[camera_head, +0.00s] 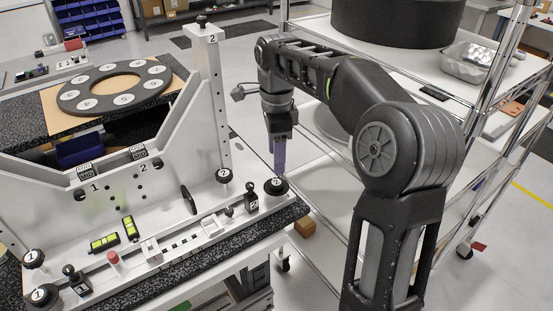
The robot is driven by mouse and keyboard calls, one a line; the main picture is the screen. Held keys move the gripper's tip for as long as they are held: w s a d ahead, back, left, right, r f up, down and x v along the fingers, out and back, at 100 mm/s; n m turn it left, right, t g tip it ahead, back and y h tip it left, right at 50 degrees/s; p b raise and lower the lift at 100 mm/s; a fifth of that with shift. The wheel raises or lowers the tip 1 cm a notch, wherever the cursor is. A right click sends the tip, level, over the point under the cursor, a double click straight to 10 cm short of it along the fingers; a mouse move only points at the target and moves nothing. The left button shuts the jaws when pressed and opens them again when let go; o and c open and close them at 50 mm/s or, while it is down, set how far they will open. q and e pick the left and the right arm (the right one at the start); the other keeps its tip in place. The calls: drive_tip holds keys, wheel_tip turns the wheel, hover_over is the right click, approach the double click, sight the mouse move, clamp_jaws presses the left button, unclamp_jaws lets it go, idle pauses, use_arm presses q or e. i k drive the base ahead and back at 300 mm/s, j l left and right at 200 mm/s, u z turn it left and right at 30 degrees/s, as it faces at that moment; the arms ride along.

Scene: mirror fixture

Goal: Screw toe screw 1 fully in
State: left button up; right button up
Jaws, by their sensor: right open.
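The white mirror fixture (190,211) stands on a dark speckled bench top. Two black round knobs marked 1 sit at its left end: a front knob (44,296) and one a little behind it (33,259). I cannot tell which of them is toe screw 1, nor how deep either sits. My right gripper (279,172) points down at the fixture's right end, just above or against a black knob marked 2 (276,187), far from the knobs marked 1. Its purple fingers are open, though the gap hardly shows. My left gripper is out of view.
Another knob marked 2 (222,176) stands by the upright post (212,100). Two yellow-green levels (104,243) and a red-topped peg (113,259) are on the fixture. A wire shelf cart (500,75) stands close on the right. A dark ring (117,86) lies behind.

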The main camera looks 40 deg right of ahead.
sight(68, 270)
drive_tip(key=k, duration=1)
